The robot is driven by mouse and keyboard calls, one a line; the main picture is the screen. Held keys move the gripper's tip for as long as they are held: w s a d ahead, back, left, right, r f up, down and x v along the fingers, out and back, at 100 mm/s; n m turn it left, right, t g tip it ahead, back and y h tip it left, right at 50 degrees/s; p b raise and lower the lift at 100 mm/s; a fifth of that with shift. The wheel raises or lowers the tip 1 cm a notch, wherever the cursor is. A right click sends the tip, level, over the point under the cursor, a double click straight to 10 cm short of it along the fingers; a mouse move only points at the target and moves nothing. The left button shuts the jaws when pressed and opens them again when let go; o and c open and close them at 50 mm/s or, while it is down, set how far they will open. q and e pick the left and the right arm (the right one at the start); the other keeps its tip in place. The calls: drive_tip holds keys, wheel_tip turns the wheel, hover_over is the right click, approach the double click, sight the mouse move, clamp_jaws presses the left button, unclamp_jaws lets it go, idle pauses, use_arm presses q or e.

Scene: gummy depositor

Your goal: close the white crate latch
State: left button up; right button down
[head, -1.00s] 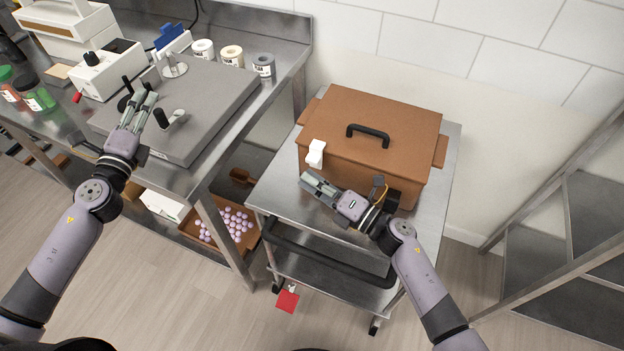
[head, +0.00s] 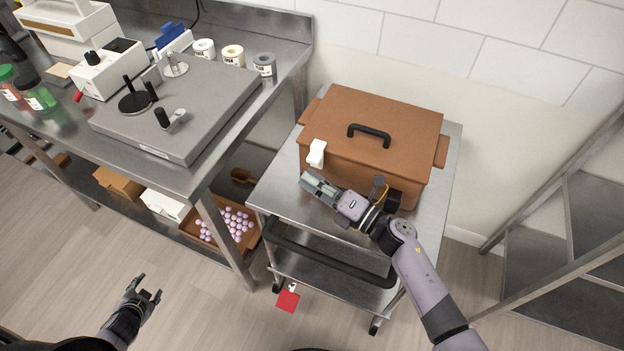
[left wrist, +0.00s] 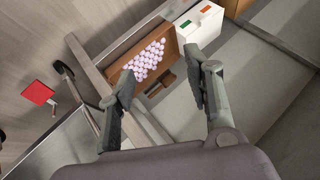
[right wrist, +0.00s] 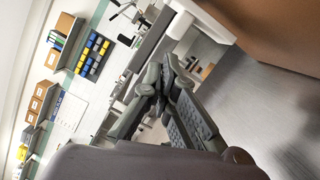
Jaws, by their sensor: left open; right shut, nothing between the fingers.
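The brown lidded crate (head: 350,155) with a black top handle stands on the steel cart. The white latch (head: 317,152) is at the crate's left front corner and sticks out from it. A white part that looks like the latch shows at the top of the right wrist view (right wrist: 190,22), beside the brown crate wall (right wrist: 275,30). My right gripper (head: 312,184) is shut and empty, just below and in front of the latch, apart from it. My left gripper (head: 148,286) is open and empty, low at the left, well away from the crate.
The steel cart (head: 275,190) has a dark push bar (head: 325,258) along its front. A steel bench (head: 180,180) with a grey machine (head: 185,110) stands at the left. A tray of purple gummies (head: 228,228) is on its lower shelf. A metal rack (head: 545,215) stands at the right.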

use_arm(q)
drive_tip(key=s+d+f+n+g+h, duration=0.1)
drive_tip(key=s+d+f+g, duration=0.1)
drive_tip(key=s+d+f, duration=0.3)
drive_tip(key=s+d+f+n+g+h, duration=0.1)
drive_tip(key=s+d+f+g, duration=0.1)
drive_tip(key=s+d+f, duration=0.4)
drive_tip(key=s+d+f+n+g+h, duration=0.1)
drive_tip(key=s+d+f, duration=0.4)
drive_tip(key=s+d, duration=0.7)
drive_tip(key=d+g, duration=0.1)
drive_tip(key=d, duration=0.3)
drive_tip(key=shift+f+g+p, duration=0.3)
drive_tip(key=shift+f+g, duration=0.05)
drive_tip(key=shift+g, duration=0.05)
use_arm(e)
drive_tip(key=shift+w+r+m, duration=0.1)
drive_tip(key=shift+r+m, duration=0.1)
drive_tip(key=shift+m, duration=0.1)
use_arm(q)
drive_tip(key=shift+a, duration=0.1)
use_arm(e)
drive_tip(key=shift+d, duration=0.15)
drive_tip(key=r+v, duration=0.1)
drive_tip(key=v, duration=1.1)
drive_tip(key=shift+f, duration=0.45)
